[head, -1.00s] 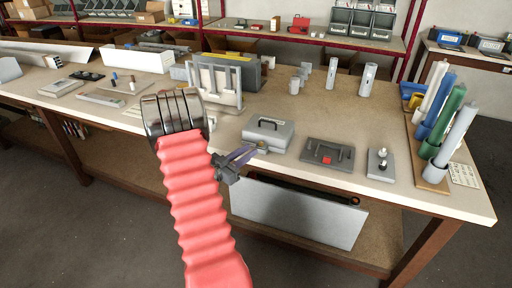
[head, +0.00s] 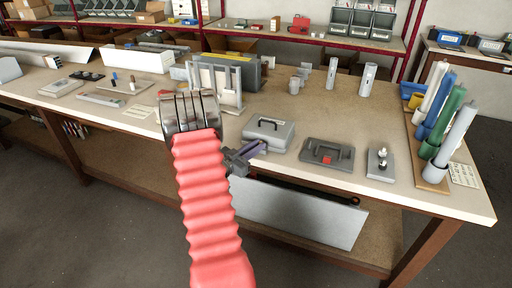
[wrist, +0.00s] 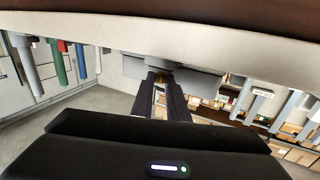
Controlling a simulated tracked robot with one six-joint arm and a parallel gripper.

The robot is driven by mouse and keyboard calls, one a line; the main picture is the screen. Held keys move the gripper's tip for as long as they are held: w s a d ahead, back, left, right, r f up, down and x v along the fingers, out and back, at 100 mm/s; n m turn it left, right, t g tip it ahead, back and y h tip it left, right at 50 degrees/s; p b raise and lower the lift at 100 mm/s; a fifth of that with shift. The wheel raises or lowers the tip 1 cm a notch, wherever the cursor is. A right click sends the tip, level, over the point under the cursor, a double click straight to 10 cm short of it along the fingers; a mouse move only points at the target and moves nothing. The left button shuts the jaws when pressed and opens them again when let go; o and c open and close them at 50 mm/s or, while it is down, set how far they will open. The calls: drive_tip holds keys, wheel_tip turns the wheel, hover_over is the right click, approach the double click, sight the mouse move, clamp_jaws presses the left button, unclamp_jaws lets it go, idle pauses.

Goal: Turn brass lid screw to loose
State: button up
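The grey box (head: 269,131) with a black lid handle stands at the front edge of the bench in the head view. In the wrist view the bench and box appear upside down, and a small brass-coloured piece (wrist: 157,76), likely the lid screw, shows between my fingertips. My gripper (head: 262,147) is at the box's front side, its fingers pointing at it. In the wrist view the fingers (wrist: 160,86) are apart with a gap between them. I cannot tell whether they touch the brass piece. In the head view the screw is hidden.
A dark grey case (head: 327,154) with a red part and a small plate with knobs (head: 380,163) lie to the right. A rack of coloured tubes (head: 434,165) is at the bench's right end. A framed panel (head: 217,84) stands behind my arm. A grey panel (head: 297,213) is below the bench top.

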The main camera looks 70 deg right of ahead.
drive_tip(key=shift+n+t+h, duration=0.3)
drive_tip(key=shift+n+t, duration=0.1)
drive_tip(key=shift+t, duration=0.3)
clamp_jaws()
drive_tip(key=shift+s+a+n+t+h, duration=0.1)
drive_tip(key=shift+s+n+t+h, duration=0.15)
drive_tip(key=shift+n+t, duration=0.8)
drive_tip(key=shift+s+d+n+t+h, duration=0.15)
drive_tip(key=shift+s+n+t, duration=0.3)
drive_tip(key=shift+t, duration=0.95)
drive_tip(key=shift+s+a+n+t+h, duration=0.1)
drive_tip(key=shift+a+n+t+h, duration=0.1)
drive_tip(key=shift+n+t, duration=0.9)
drive_tip(key=shift+s+n+t+y, duration=0.15)
drive_tip(key=shift+n+t, duration=0.4)
drive_tip(key=shift+t, duration=0.45)
drive_tip(key=shift+s+n+t+y, duration=0.15)
drive_tip(key=shift+n+t, duration=0.4)
drive_tip(key=shift+t, duration=0.4)
drive_tip(key=shift+s+d+r+n+t+y, duration=0.15)
drive_tip(key=shift+n+t+y, duration=0.2)
drive_tip(key=shift+n+t, duration=0.4)
drive_tip(key=shift+s+d+f+n+t+y, duration=0.1)
drive_tip(key=shift+n+t+y, duration=0.3)
drive_tip(key=shift+t, duration=0.65)
drive_tip(key=shift+n+t, duration=0.25)
drive_tip(key=shift+t, duration=0.05)
drive_tip(key=shift+o, duration=2.1)
unclamp_jaws()
drive_tip(key=shift+o, duration=0.5)
